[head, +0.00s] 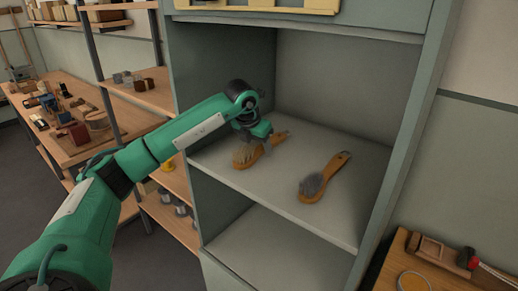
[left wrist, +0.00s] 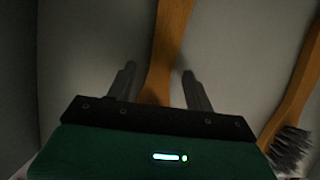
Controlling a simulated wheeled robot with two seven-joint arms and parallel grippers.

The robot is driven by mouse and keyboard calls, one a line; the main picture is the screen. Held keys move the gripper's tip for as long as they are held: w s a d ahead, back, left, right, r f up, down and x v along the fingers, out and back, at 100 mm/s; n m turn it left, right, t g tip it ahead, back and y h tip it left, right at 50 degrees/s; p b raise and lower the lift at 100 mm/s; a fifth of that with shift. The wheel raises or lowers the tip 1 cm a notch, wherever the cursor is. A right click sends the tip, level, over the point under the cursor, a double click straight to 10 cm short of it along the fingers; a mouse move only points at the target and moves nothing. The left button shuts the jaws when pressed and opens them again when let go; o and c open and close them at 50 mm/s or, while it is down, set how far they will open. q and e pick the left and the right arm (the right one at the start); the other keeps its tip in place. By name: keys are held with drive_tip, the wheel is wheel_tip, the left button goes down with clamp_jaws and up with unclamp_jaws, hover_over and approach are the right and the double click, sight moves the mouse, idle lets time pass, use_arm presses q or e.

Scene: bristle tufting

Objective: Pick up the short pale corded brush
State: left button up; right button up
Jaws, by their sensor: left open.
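A wooden brush with pale bristles (head: 243,156) lies on the cabinet shelf, its handle pointing to the back right. My left gripper (head: 262,137) is over this brush and hides part of it. In the left wrist view the open fingers (left wrist: 160,82) stand on either side of its wooden handle (left wrist: 171,38), with gaps beside it. I cannot tell how far down the fingers reach. A second wooden brush (head: 325,178) with grey bristles lies to the right; it also shows in the left wrist view (left wrist: 292,110). No cord can be made out on either. My right gripper is out of view.
The shelf (head: 277,196) has side walls and a back, with a lower shelf (head: 275,250) beneath. Bare shelf lies between and in front of the brushes. A wooden rack and bench (head: 95,150) with small items stand left; another bench (head: 400,280) is at lower right.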

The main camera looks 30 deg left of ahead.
sight(259, 150)
use_arm(q)
drive_tip(key=c, duration=1.1)
drive_tip(key=shift+r, duration=0.3)
wheel_tip(259, 150, up, 9)
drive_tip(key=b, duration=0.2)
drive_tip(key=shift+r, duration=0.2)
